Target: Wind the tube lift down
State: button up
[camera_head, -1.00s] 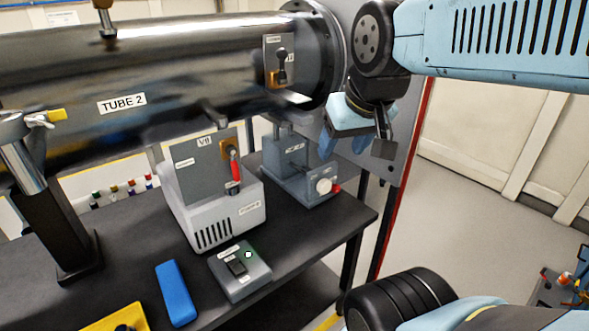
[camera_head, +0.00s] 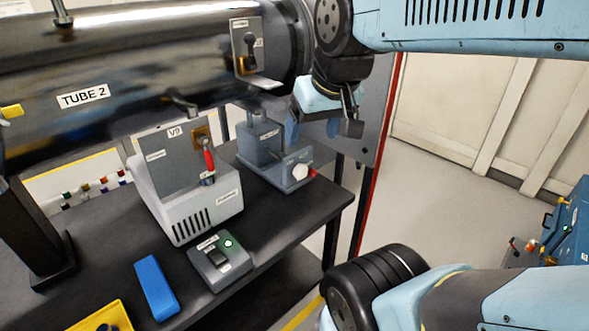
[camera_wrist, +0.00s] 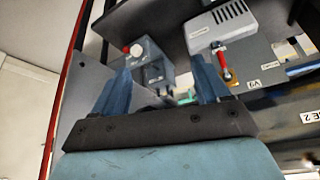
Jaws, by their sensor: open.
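The tube lift appears to be the small blue-grey unit (camera_head: 258,150) at the bench's right end, under the flanged end of TUBE 2 (camera_head: 130,108). Its label is too small to read. A white knob (camera_head: 297,171) sits on its front, with a red part beside it. My gripper (camera_head: 313,128) is above and slightly right of the knob, apart from it, fingers pointing down. In the wrist view, my open gripper (camera_wrist: 162,80) has nothing between its blue fingers. The unit (camera_wrist: 152,68) and white knob (camera_wrist: 136,50) lie beyond the fingertips.
A pump-like box (camera_head: 190,190) labelled V9, with a red-handled lever, stands left of the unit. A grey switch box (camera_head: 220,262) with a green light and a blue block (camera_head: 156,288) lie on the dark bench (camera_head: 100,235). Open floor is at right.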

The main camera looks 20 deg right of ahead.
jog(key=shift+o, duration=0.5)
jog(key=w+a+f+m+g+y, duration=0.3)
jog(key=w+f+g+y, duration=0.2)
jog(key=f, duration=0.5)
jog(key=shift+f+m+g+y, duration=0.35)
jog(key=shift+g+y, duration=0.15)
jog(key=shift+y, duration=0.3)
jog(key=m+t, duration=1.8)
jog(key=m, duration=0.3)
send_near(304, 174)
jog(key=shift+h, duration=0.3)
jog(key=x, duration=0.9)
jog(key=shift+w+a+r, duration=0.1)
jog(key=shift+a+r, duration=0.15)
jog(key=shift+a, duration=0.05)
jog(key=c, duration=1)
